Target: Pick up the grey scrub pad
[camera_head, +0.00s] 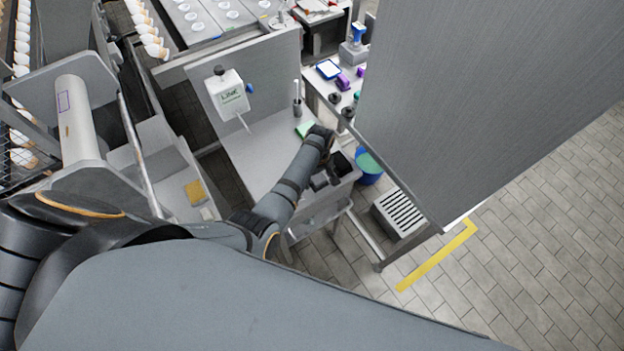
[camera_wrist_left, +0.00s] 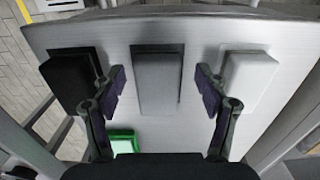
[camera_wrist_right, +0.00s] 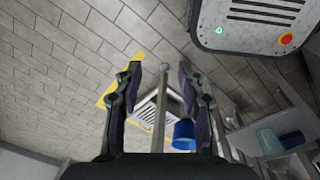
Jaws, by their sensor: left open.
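The grey scrub pad (camera_wrist_left: 157,82) lies flat on the pale counter in the left wrist view, between a black pad (camera_wrist_left: 72,82) and a white pad (camera_wrist_left: 248,80). My left gripper (camera_wrist_left: 160,84) is open, with its fingers spread to either side of the grey pad in that view. Nothing is held; whether the fingers touch the counter cannot be told. In the head view my left arm reaches over the counter and partly hides the pads. My right gripper (camera_wrist_right: 160,78) is open and empty, away from the counter, with floor behind it.
A green item (camera_wrist_left: 124,142) lies on the counter near my left gripper's base; it also shows in the head view (camera_head: 304,129). A white dispenser (camera_head: 227,94) hangs on the panel behind. A blue bucket (camera_head: 368,167) stands beside the counter. A large grey panel (camera_head: 470,90) fills the right.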

